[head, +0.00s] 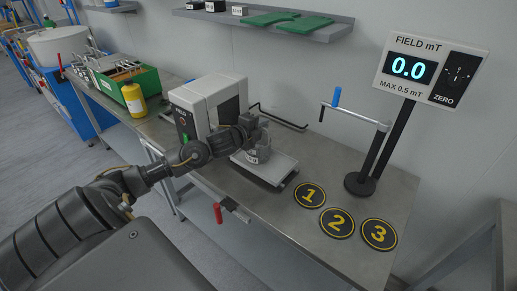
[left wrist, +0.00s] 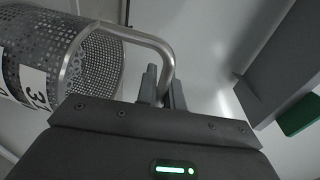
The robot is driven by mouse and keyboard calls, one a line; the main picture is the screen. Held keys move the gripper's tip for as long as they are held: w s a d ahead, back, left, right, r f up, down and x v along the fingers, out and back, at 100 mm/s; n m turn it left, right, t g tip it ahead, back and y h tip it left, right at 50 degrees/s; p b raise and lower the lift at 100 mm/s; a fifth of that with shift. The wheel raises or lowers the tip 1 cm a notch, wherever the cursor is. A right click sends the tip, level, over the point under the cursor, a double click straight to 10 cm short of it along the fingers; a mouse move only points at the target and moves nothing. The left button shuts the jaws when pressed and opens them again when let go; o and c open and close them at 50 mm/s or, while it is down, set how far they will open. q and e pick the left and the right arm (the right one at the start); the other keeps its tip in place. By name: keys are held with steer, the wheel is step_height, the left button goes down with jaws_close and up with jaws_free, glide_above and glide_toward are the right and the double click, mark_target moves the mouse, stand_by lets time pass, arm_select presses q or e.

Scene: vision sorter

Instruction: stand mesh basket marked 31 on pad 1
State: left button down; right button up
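The mesh basket (left wrist: 35,50) is a grey perforated metal cylinder with a bent tube handle and a white label. A 3 shows on the label in the left wrist view; the rest is hard to read. In the head view the basket (head: 259,152) is at the white tray of the bench machine; I cannot tell whether it touches the tray. My left gripper (left wrist: 165,88) has its two fingers close on either side of the basket handle; it shows above the basket in the head view (head: 250,128). Pad 1 (head: 310,195) is a bare black disc with a yellow ring. My right gripper is out of view.
Pads 2 (head: 337,223) and 3 (head: 379,234) are bare. The white tray (head: 280,170) sits before a white machine (head: 205,100). A field meter (head: 428,70) reading 0.0 stands behind the pads, near a post with a blue-handled arm (head: 335,100). A red handle (head: 218,212) juts from the front edge.

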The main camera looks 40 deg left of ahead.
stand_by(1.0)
arm_select(q)
steer(key=shift+r, duration=0.2)
stand_by(0.5)
steer(key=s+r+p, duration=0.1)
steer(key=s+r, duration=1.1)
steer(key=s, duration=0.2)
steer(key=shift+r, duration=0.4)
steer(key=shift+d+f, duration=0.1)
steer(key=shift+f, duration=0.05)
